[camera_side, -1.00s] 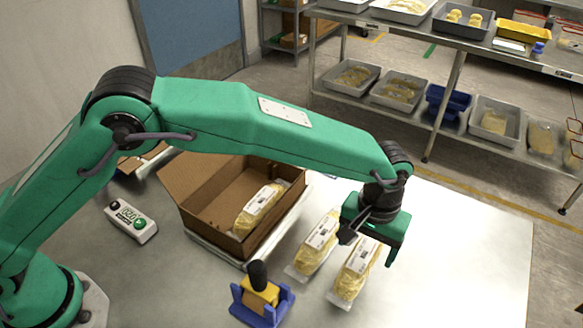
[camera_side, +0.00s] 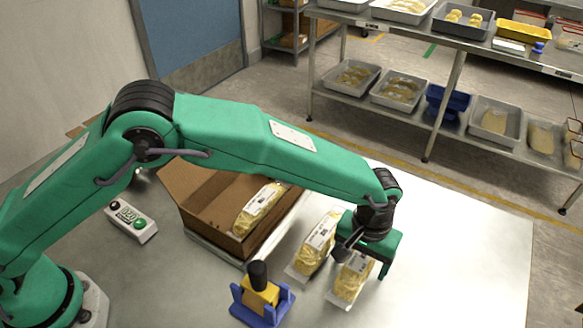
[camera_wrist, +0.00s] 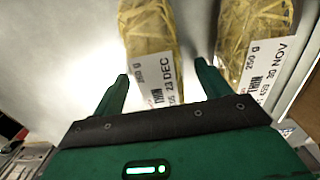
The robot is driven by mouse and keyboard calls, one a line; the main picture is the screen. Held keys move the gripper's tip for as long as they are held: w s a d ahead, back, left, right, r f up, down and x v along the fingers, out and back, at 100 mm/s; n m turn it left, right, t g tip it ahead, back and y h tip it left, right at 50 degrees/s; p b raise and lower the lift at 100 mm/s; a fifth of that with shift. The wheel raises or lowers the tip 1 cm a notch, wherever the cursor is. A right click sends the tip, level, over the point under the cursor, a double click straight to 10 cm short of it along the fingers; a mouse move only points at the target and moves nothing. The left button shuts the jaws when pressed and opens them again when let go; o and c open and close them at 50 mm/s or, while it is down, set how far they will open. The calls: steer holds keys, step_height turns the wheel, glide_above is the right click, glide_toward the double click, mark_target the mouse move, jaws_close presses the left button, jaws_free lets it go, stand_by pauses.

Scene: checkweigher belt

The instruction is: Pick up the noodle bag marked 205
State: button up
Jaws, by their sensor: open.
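My gripper (camera_side: 365,261) is open, its two fingers pointing down over the right-hand noodle bag (camera_side: 350,281). In the wrist view this bag (camera_wrist: 149,32) runs up from between the fingertips of my gripper (camera_wrist: 162,74). It is clear with yellow noodles and a white label reading 23 DEC; its weight number is small and hard to read. A second noodle bag (camera_side: 314,250) lies just left of it, and shows at the right of the wrist view (camera_wrist: 256,25) with a 30 NOV label. My gripper hides part of the right-hand bag in the side view.
An open cardboard box (camera_side: 205,205) with another noodle bag (camera_side: 259,208) in it stands left of the two bags. A blue and yellow holder with a black knob (camera_side: 262,296) is near the front. A small control box (camera_side: 131,221) lies farther left. The table's right side is clear.

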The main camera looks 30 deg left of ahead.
steer(key=shift+c, duration=0.5)
steer(key=c, duration=1.1)
steer(key=shift+r, duration=0.15)
steer(key=shift+c, duration=0.2)
steer(key=shift+r, duration=0.85)
step_height(320, 180, up, 2)
steer(key=shift+r, duration=0.2)
steer(key=s+d+r, duration=0.3)
steer(key=s+r, duration=0.3)
steer(key=s, duration=0.5)
steer(key=shift+s+r, duration=0.2)
steer(key=shift+r, duration=0.15)
